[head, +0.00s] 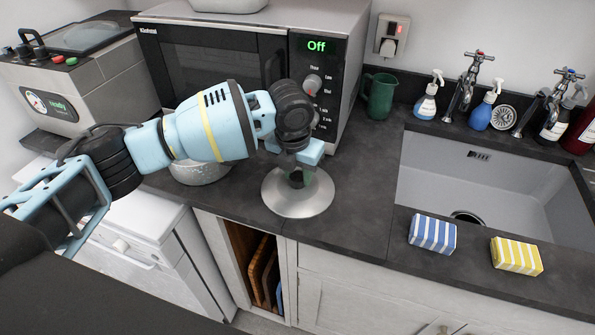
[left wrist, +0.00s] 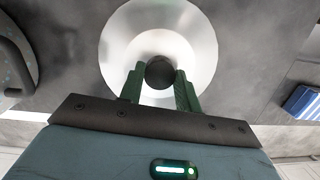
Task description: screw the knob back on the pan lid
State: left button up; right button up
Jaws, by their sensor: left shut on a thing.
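The shiny metal pan lid (head: 300,201) lies on the dark worktop in front of the microwave. In the left wrist view the lid (left wrist: 160,25) is a pale disc. The black knob (left wrist: 160,72) is at the lid's centre, between the green fingers of my left gripper (left wrist: 159,76). In the head view my left gripper (head: 299,178) points down over the lid's middle and is shut on the knob, which it largely hides. I cannot tell how far the thread is engaged. My right gripper is not in view.
A metal pan (head: 200,172) stands left of the lid, partly behind my arm. The microwave (head: 322,60) is close behind. A green mug (head: 380,97), sink (head: 480,190), blue striped sponge (head: 432,234) and yellow striped sponge (head: 516,256) are to the right. Worktop between lid and sink is clear.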

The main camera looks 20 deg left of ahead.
pick_arm(q)
jog(key=m, duration=0.2)
jog(key=shift+f+m, duration=0.2)
jog(key=shift+m, duration=0.1)
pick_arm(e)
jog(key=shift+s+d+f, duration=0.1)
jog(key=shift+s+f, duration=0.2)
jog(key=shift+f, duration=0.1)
pick_arm(q)
jog(key=shift+m+g+h+b, duration=0.3)
jog(key=shift+m+h+b, duration=0.15)
jog(key=shift+m, duration=1.05)
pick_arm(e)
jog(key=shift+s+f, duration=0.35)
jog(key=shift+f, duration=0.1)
pick_arm(q)
jog(key=shift+m, duration=0.5)
jog(key=shift+f+b, duration=0.1)
jog(key=shift+b, duration=0.4)
jog(key=shift+a, duration=0.1)
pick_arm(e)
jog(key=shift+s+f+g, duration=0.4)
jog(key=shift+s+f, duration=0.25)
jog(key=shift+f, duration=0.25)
